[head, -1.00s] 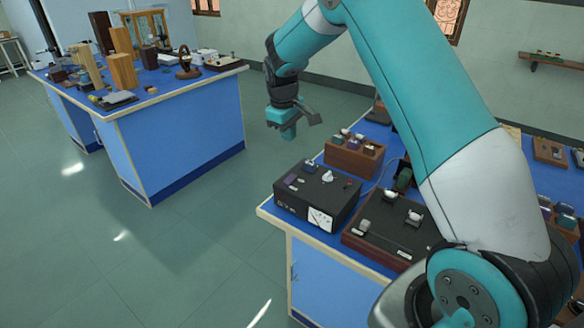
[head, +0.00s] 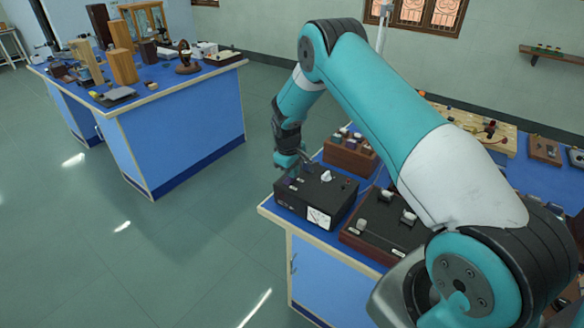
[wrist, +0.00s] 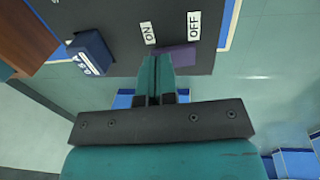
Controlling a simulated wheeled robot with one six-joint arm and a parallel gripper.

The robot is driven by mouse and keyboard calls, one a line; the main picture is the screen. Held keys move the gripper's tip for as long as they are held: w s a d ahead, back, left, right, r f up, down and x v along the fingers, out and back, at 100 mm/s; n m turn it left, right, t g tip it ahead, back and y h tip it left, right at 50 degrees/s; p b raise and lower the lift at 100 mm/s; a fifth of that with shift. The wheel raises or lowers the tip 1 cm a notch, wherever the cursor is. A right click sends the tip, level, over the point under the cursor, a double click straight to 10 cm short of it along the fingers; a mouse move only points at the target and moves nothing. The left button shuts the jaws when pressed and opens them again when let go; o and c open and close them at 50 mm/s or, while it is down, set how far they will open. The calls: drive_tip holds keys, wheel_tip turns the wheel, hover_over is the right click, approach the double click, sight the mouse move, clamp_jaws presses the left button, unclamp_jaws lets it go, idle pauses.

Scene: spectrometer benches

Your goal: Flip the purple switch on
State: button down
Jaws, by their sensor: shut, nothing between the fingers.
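The purple switch (wrist: 181,57) is on the top face of the black meter box (head: 325,201), near its edge. In the wrist view it sits beside a white ON label (wrist: 150,33) and a white OFF label (wrist: 194,25). My gripper (wrist: 157,72) is shut and empty. Its fingertips are at the switch and cover its ON side. I cannot tell whether they touch it or which way it is tipped.
A blue block-like part (wrist: 90,52) stands on the box near the fingers. A white knob (head: 325,176) and meter dial (head: 318,217) are on the box. A wooden holder (head: 350,156) stands behind; a dark wooden-based panel (head: 374,232) is to the right. Floor is clear to the left.

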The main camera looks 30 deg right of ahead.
drive_tip(key=shift+f, duration=0.1)
drive_tip(key=shift+d+f+y+b, duration=0.25)
drive_tip(key=shift+f+b, duration=0.3)
drive_tip(key=shift+b, duration=0.3)
drive_tip(key=shift+a+r, duration=0.1)
drive_tip(key=shift+r, duration=0.15)
drive_tip(key=shift+s+a+p, duration=0.1)
drive_tip(key=shift+a+p, duration=0.1)
drive_tip(key=shift+p, duration=0.15)
